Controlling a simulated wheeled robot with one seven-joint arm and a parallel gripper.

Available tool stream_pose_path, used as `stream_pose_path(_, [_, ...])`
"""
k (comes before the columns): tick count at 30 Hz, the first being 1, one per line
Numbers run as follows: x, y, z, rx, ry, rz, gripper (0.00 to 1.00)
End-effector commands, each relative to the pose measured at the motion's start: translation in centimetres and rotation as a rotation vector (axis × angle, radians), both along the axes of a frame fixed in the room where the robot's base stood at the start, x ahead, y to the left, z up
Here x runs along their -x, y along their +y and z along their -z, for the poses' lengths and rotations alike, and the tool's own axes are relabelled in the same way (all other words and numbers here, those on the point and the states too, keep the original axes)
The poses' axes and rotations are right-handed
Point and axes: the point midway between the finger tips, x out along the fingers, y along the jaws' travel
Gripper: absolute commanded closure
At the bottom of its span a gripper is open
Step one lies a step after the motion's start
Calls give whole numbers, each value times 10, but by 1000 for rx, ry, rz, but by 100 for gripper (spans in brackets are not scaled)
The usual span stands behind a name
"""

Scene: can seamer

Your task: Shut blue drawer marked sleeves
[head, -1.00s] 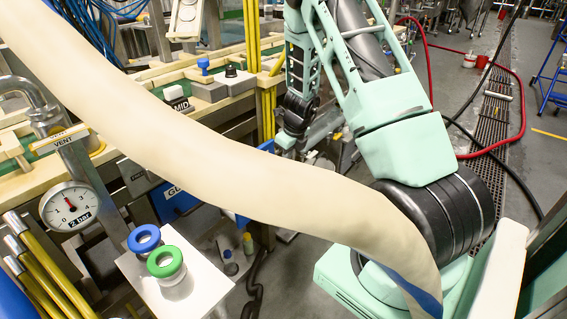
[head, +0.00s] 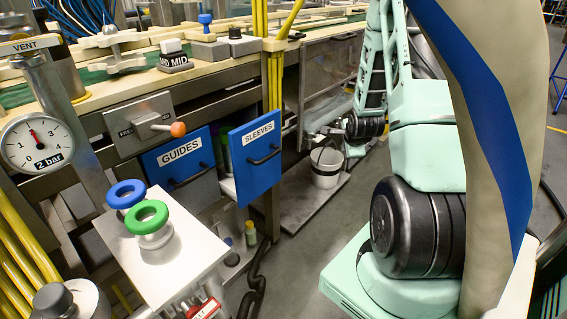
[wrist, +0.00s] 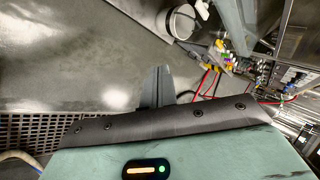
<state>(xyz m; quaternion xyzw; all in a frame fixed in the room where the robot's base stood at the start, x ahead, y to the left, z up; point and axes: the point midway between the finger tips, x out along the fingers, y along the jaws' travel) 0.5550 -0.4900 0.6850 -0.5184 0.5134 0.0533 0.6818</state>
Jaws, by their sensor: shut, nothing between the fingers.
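The blue drawer marked SLEEVES (head: 257,160) stands pulled out from under the bench in the head view. My gripper (wrist: 158,74) shows in the wrist view as two grey fingers close together, shut and empty, above the grey floor. In the head view my forearm hangs to the right of the drawer, with the wrist beyond it and apart from it. The fingers are hard to make out there. The drawer cannot be identified in the wrist view.
The blue GUIDES drawer (head: 181,163) sits left of the SLEEVES drawer. A white bucket (head: 326,167) stands on a low shelf to its right. A white stand with blue and green rings (head: 147,217) is in front. Yellow pipes (head: 275,100) rise behind the SLEEVES drawer. Floor between is clear.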

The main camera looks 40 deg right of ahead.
Motion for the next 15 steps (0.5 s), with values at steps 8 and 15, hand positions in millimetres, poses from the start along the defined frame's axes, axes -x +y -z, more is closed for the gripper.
stream_pose_path(8, [-15, 53, 30, 173, -404, -470, 100])
stream_pose_path(15, [-5, 117, 1, 208, -763, -712, 100])
